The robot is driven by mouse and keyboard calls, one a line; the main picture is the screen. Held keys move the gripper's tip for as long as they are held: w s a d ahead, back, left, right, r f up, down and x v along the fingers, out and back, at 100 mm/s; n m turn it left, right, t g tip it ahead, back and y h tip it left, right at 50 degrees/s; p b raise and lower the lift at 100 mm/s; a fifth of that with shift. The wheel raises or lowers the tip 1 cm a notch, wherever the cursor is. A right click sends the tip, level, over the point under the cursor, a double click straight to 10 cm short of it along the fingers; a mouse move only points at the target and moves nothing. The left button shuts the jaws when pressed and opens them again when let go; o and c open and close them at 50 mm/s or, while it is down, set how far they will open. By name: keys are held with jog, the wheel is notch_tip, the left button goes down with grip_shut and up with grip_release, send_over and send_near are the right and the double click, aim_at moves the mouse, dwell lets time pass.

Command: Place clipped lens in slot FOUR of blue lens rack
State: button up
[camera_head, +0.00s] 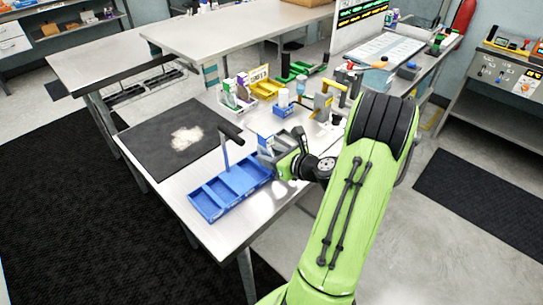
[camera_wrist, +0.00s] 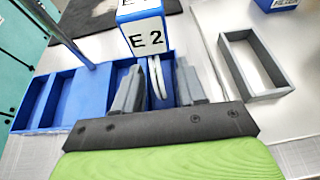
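The blue lens rack (camera_head: 206,204) lies along the front edge of the table, a row of open compartments. It also spans the left and middle of the wrist view (camera_wrist: 68,98). A thin pale disc-like piece, seen nearly edge-on (camera_wrist: 159,78), stands upright at the rack's right-hand end; it looks like the lens. My gripper (camera_wrist: 160,76) has one grey finger on each side of this piece, with gaps showing, so it looks open. In the head view my gripper (camera_head: 274,150) is over the rack's right end, and the lens cannot be made out there.
A blue block marked E 2 (camera_wrist: 141,32) stands just beyond the fingers. A post (camera_head: 225,150) with a dark top rises beside the rack. A grey rectangular frame (camera_wrist: 233,74) lies right of the gripper. A dark mat (camera_head: 150,142) covers the table behind the rack.

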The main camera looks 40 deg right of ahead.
jog(key=shift+r, duration=0.15)
jog(key=p+v, duration=0.2)
jog(key=v, duration=1)
jog(key=w+a+r+n+g+y, duration=0.15)
jog(key=a+n+g, duration=0.25)
jog(key=a+n, duration=0.5)
jog(key=w+a+n+g+y, duration=0.2)
jog(key=a+n+g, duration=0.1)
jog(key=a+n, duration=0.6)
jog(key=s+a+r+n+h, duration=0.1)
jog(key=s+a+r+n, duration=0.2)
jog(key=n, duration=0.6)
jog(key=s+a+r+n+g+h, duration=0.1)
jog(key=s+a+r+n+h, duration=0.1)
jog(key=s+a+r+n, duration=0.2)
jog(key=s+a+n, duration=0.1)
jog(key=s+n, duration=0.2)
jog(key=n, duration=0.2)
jog(key=shift+r, duration=0.15)
